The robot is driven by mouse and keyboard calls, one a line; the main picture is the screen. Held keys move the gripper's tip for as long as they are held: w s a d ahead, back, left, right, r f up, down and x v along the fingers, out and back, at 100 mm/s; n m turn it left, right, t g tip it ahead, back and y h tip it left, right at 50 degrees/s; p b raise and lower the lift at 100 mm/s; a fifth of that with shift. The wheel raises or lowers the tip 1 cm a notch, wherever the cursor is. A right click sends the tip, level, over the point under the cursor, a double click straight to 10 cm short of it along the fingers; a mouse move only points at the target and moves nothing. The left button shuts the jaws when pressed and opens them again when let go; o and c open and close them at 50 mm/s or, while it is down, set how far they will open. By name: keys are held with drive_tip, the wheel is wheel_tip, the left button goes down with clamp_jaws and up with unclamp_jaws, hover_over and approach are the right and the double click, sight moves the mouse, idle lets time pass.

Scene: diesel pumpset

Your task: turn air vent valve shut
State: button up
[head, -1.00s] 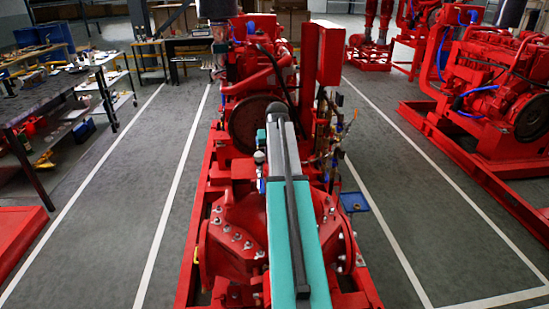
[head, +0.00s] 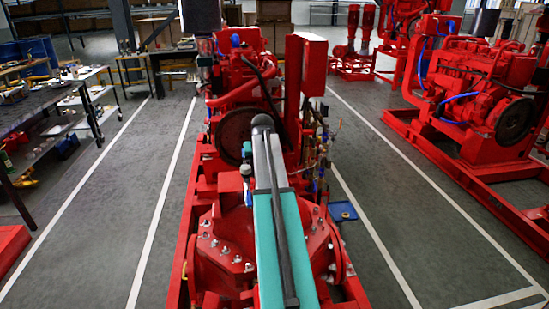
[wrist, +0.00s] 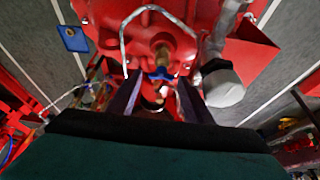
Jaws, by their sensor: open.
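The air vent valve looks to be the small brass fitting (wrist: 162,54) with a blue handle (wrist: 160,75) on the red pump casing in the wrist view. My gripper (wrist: 160,82) is open, with one dark finger on each side of the blue handle. The fingertips lie close to the handle; I cannot tell whether either touches it. A small brass and whitish part shows between the fingers below the handle. In the head view my own arm covers the gripper and the valve.
A grey-white capped cylinder (wrist: 222,85) stands close to the right finger. A bent metal tube (wrist: 124,42) runs around the valve's far side. The red pumpset (head: 225,235) lies under my arm. Clear grey floor (head: 150,170) lies at its left.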

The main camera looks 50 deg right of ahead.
drive_tip(key=shift+a+f+n, duration=0.15)
drive_tip(key=shift+n, duration=0.35)
